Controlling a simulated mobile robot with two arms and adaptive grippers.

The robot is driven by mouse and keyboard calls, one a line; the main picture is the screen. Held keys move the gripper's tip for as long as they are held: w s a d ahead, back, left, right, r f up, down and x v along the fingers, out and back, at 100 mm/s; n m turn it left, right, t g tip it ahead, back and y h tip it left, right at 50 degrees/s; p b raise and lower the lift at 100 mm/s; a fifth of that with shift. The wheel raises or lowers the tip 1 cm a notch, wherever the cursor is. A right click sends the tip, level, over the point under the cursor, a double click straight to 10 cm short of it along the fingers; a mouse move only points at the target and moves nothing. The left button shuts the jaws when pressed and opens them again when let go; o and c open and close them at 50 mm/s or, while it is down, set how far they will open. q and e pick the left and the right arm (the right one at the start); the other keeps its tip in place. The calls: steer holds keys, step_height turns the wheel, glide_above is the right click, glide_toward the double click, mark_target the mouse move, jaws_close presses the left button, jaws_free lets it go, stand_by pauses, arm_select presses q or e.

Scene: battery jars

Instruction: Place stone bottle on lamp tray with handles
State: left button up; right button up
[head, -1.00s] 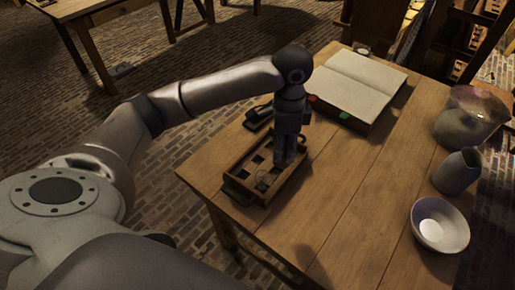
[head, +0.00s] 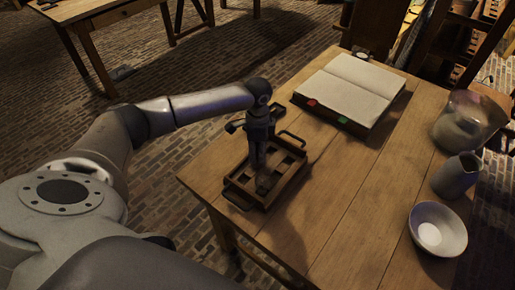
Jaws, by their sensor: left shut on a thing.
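The wooden lamp tray (head: 283,188) lies near the table's left edge, with dark handles at its near and far ends and a divided inside. My left gripper (head: 258,160) points down over the tray's left part and is shut on a small dark thing, which looks like the stone bottle (head: 258,167). The fingers mostly hide it, and I cannot tell whether it touches the tray. A dark small shape (head: 265,184) shows in the near part of the tray. My right gripper is not in view.
An open book (head: 350,85) lies behind the tray. A glass bowl (head: 468,122), a grey jug (head: 456,178) and a white bowl (head: 438,232) stand along the right side. The table (head: 345,200) between them and the tray is clear.

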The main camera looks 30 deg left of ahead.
arm_select(q)
steer(key=shift+f, duration=0.15)
steer(key=o, duration=1.1)
steer(key=shift+f, duration=0.1)
steer(key=shift+o, duration=0.2)
step_height(320, 180, up, 12)
steer(key=shift+r+b, duration=0.2)
steer(key=shift+b, duration=0.2)
